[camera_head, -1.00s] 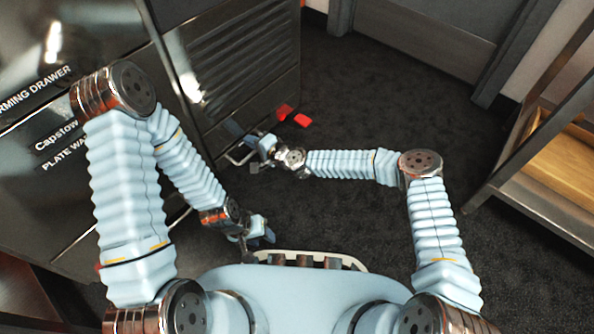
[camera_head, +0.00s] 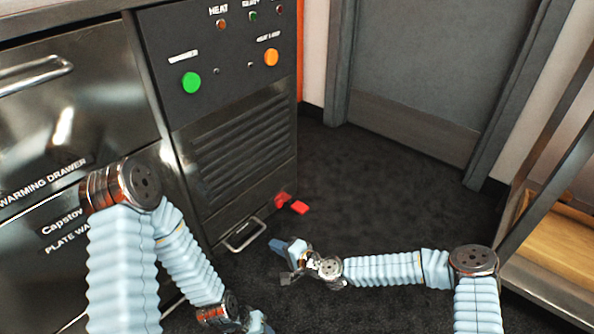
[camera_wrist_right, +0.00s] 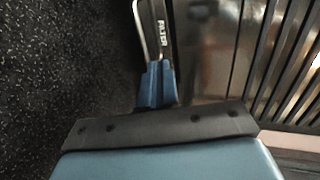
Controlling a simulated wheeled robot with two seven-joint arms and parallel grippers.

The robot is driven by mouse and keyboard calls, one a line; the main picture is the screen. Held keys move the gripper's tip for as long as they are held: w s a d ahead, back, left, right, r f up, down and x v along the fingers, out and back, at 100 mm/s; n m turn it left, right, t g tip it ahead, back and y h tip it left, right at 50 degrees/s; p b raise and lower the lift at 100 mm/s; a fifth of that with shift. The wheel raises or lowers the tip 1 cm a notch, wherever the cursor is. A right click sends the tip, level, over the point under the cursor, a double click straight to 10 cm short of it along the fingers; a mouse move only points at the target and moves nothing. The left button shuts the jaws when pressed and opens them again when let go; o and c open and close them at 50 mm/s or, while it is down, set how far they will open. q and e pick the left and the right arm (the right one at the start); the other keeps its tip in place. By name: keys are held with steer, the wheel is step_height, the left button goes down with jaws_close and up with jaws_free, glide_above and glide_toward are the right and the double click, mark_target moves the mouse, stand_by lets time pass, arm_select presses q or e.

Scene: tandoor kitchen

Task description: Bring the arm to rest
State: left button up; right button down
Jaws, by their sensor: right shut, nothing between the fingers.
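My right gripper (camera_head: 281,246) is shut and empty, low over the dark floor. It is just right of the metal loop handle (camera_head: 245,236) at the bottom of the steel unit, with a gap between them in the head view. In the right wrist view its blue fingertips (camera_wrist_right: 157,84) are together, and the loop handle (camera_wrist_right: 141,28) and a "FILTER" label (camera_wrist_right: 163,32) show beyond them. My left arm is folded at the left; its gripper (camera_head: 262,326) is cut by the bottom edge, so its fingers cannot be made out.
The steel unit has a louvred panel (camera_head: 235,150), buttons and a warming drawer (camera_head: 75,120). Small red pieces (camera_head: 299,207) are at the floor beside its corner. A rack with a wooden shelf (camera_head: 560,250) stands at the right. Carpet (camera_head: 390,190) is open toward the grey door (camera_head: 430,75).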

steer(key=s+d+f+n+g+h, duration=0.3)
steer(key=s+d+g+h, duration=0.1)
steer(key=s+d, duration=0.7)
steer(key=s+d+f+n+g+h, duration=0.2)
steer(key=s+d+f+g+h, duration=0.15)
steer(key=s+d, duration=0.8)
step_height(320, 180, up, 15)
steer(key=s+p, duration=0.1)
steer(key=p, duration=1.4)
steer(key=shift+s+a, duration=0.3)
steer(key=shift+a, duration=0.05)
